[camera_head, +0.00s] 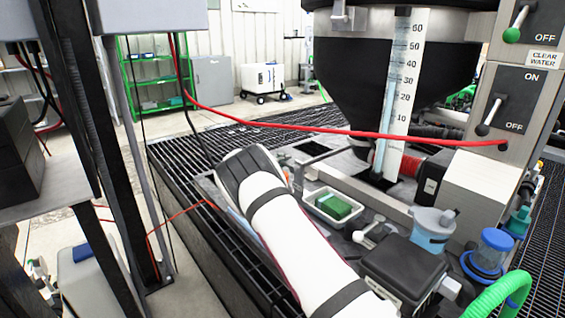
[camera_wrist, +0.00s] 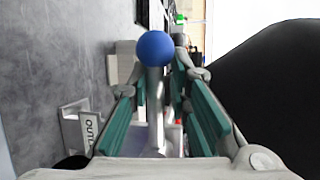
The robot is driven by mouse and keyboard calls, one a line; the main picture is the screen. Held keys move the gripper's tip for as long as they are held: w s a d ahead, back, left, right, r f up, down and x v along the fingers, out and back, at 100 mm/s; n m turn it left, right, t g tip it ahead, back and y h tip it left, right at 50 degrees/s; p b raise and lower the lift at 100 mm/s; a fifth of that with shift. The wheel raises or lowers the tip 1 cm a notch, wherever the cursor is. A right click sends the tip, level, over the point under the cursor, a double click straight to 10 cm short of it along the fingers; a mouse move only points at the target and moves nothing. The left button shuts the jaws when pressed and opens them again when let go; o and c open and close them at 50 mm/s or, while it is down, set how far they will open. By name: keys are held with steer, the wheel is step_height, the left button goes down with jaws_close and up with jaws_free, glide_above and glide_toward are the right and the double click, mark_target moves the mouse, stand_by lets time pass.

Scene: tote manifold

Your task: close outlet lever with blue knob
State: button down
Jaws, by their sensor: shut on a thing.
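The lever's blue knob (camera_wrist: 154,48) is a round ball in the upper middle of the wrist view. Its pale metal shaft (camera_wrist: 156,112) runs down from it between the teal-padded fingers of my gripper (camera_wrist: 160,92). My gripper is shut on the lever, with the knob beyond the fingers. A tilted sign plate (camera_wrist: 88,128) left of the fingers reads "OUTL", the rest hidden. In the head view my white arm covers the middle, and I cannot see the blue-knob lever or my fingers there.
A large black surface (camera_wrist: 265,85) fills the right of the wrist view. In the head view, a white tray with a green sponge (camera_head: 335,207), a black box (camera_head: 403,268) and a hopper (camera_head: 395,65) stand right of my arm. A red hose (camera_head: 330,131) crosses above.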

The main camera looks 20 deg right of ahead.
steer(key=shift+a+f, duration=0.15)
steer(key=shift+f, duration=0.2)
steer(key=c, duration=1.6)
jaws_free()
steer(key=shift+c, duration=0.2)
steer(key=shift+r, duration=0.1)
steer(key=shift+s+a, duration=0.1)
steer(key=shift+a, duration=0.1)
steer(key=v, duration=1.1)
steer(key=shift+s+a, duration=0.1)
steer(key=shift+s, duration=0.05)
